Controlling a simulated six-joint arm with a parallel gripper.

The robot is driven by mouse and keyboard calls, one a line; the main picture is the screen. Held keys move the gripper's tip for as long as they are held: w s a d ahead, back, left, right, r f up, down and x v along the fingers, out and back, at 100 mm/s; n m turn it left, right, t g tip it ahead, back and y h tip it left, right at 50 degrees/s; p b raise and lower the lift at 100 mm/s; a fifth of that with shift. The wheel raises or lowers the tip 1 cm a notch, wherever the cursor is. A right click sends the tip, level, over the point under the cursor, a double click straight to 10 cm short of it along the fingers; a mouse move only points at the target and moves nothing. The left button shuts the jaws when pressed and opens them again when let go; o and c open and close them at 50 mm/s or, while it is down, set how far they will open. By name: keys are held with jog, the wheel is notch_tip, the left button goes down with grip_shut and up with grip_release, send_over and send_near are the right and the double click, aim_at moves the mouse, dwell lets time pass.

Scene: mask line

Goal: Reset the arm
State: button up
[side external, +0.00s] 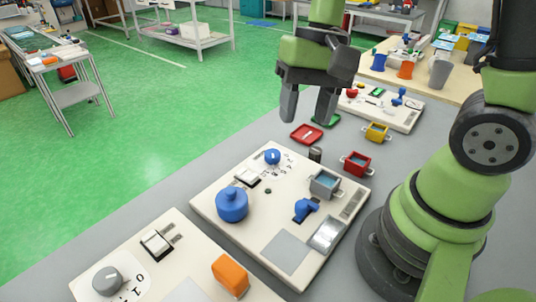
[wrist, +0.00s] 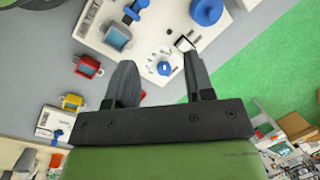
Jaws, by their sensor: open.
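My gripper (side external: 308,105) hangs in the air above the grey table (side external: 190,235), over the far end of the middle white panel, with its fingers pointing down. Its two dark fingers are apart and nothing is between them. In the wrist view, my gripper (wrist: 157,78) is also open and empty, with the panel's blue dial (wrist: 165,68) seen beyond the fingertips. The middle white panel (side external: 262,225) carries a blue round knob (side external: 232,204), a blue dial (side external: 272,157), a white rocker switch, a blue lever (side external: 305,209) and a grey box (side external: 325,184).
Beside the panel sit a red box (side external: 357,164), a yellow box (side external: 377,132), a red tray (side external: 306,134) and a green tray (side external: 326,120). A nearer panel holds a grey knob (side external: 107,280) and an orange block (side external: 230,275). Another panel (side external: 385,108) lies farther back. Cups stand behind it.

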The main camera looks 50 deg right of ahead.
jog(key=s+r+n+t, duration=0.3)
jog(key=s+r+t, duration=0.4)
jog(key=r, duration=0.3)
jog(key=shift+s+d+r+h, duration=0.15)
jog(key=shift+r+h, duration=0.05)
jog(key=shift+h, duration=0.1)
